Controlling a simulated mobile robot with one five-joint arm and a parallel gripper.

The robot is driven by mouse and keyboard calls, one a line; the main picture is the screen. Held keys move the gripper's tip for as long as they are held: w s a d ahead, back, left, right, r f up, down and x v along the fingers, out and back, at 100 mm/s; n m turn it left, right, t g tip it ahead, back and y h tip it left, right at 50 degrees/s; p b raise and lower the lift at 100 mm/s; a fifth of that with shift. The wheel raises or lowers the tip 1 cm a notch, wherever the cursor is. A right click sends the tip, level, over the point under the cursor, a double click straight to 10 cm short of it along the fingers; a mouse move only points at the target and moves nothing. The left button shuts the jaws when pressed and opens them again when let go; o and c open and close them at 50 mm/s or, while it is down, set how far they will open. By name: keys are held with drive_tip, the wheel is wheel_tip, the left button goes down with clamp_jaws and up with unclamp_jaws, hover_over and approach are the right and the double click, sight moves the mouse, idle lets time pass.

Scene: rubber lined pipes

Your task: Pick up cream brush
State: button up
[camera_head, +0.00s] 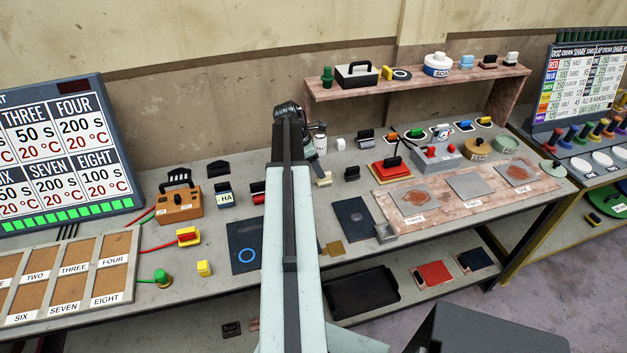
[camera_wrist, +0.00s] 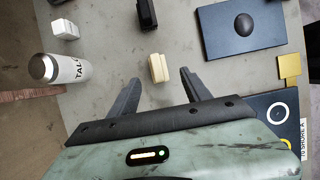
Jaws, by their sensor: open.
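The cream brush (camera_wrist: 157,68) is a small pale block on the grey bench in the wrist view. It also shows in the head view (camera_head: 324,180), just right of my arm. My gripper (camera_wrist: 161,84) is open and empty. In the wrist view the brush appears between the fingertips, with gaps on both sides. Whether the fingers are down at its height cannot be told. In the head view my gripper is at the far end of my arm (camera_head: 288,112), its fingers largely hidden.
A white canister (camera_wrist: 60,70) and a small white block (camera_wrist: 65,29) lie left in the wrist view. A black object (camera_wrist: 147,14) is beyond the brush. A dark plate with a dome (camera_wrist: 241,35) lies right.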

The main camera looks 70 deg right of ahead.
sight(324, 180)
drive_tip(key=shift+w+b+x, duration=0.15)
drive_tip(key=shift+b+x, duration=0.6)
drive_tip(key=shift+w+b+x, duration=0.1)
drive_tip(key=shift+b+x, duration=0.65)
drive_tip(key=shift+x, duration=0.05)
drive_tip(key=b+x, duration=0.4)
drive_tip(key=x, duration=0.1)
drive_tip(key=shift+r, duration=0.25)
clamp_jaws()
